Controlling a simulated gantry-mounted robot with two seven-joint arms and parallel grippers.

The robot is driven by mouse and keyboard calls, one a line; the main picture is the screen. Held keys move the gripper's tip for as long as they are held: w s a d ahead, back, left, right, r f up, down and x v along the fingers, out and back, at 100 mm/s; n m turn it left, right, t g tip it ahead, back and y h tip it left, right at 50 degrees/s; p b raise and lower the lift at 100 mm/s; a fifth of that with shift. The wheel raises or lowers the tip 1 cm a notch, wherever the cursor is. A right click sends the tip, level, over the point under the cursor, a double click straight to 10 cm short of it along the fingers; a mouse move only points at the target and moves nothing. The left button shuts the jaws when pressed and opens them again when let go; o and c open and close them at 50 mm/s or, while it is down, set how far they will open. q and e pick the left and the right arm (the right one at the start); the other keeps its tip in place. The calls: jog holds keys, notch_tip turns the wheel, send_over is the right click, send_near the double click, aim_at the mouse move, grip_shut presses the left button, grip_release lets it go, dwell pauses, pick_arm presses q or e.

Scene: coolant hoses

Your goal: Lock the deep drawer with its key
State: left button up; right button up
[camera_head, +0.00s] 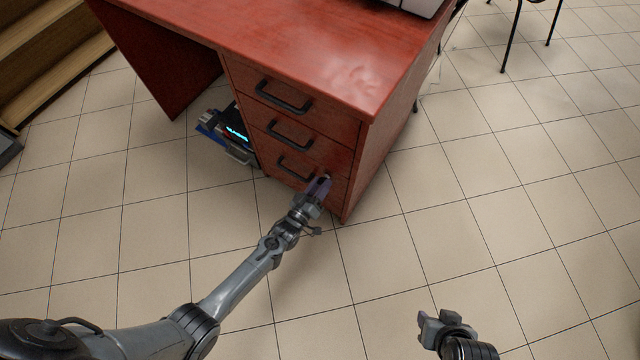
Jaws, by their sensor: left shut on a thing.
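The red-brown desk pedestal has three drawers, each with a black handle, and all look shut. The lowest drawer (278,161), apparently the deep one, has its handle (296,169) to the left of my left gripper. My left gripper (325,180) is at the right side of that drawer's front, close to its face. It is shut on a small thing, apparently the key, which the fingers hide. The keyhole is hidden too. My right gripper (432,322) is low in the picture, over the floor and far from the desk; its finger gap is unclear.
The desk top (270,30) overhangs the drawers. A dark device with a lit blue display (236,132) stands in the knee space left of the pedestal. A wooden shelf (50,60) is at upper left, and chair legs (512,40) are at upper right. The tiled floor in front is clear.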

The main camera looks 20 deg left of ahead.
pick_arm(q)
jog(key=n+p, duration=0.1)
jog(key=n, duration=0.4)
jog(key=shift+r+n, duration=0.1)
jog(key=shift+n, duration=0.2)
jog(key=n+p, duration=0.1)
jog(key=n, duration=0.4)
jog(key=shift+n, duration=0.4)
jog(key=o, duration=1)
jog(key=shift+o, duration=0.2)
jog(key=shift+s, duration=0.1)
jog(key=s+a+p, duration=0.2)
jog(key=s+p, duration=0.2)
jog(key=s, duration=0.6)
jog(key=shift+s+p, duration=0.2)
jog(key=shift+p, duration=0.1)
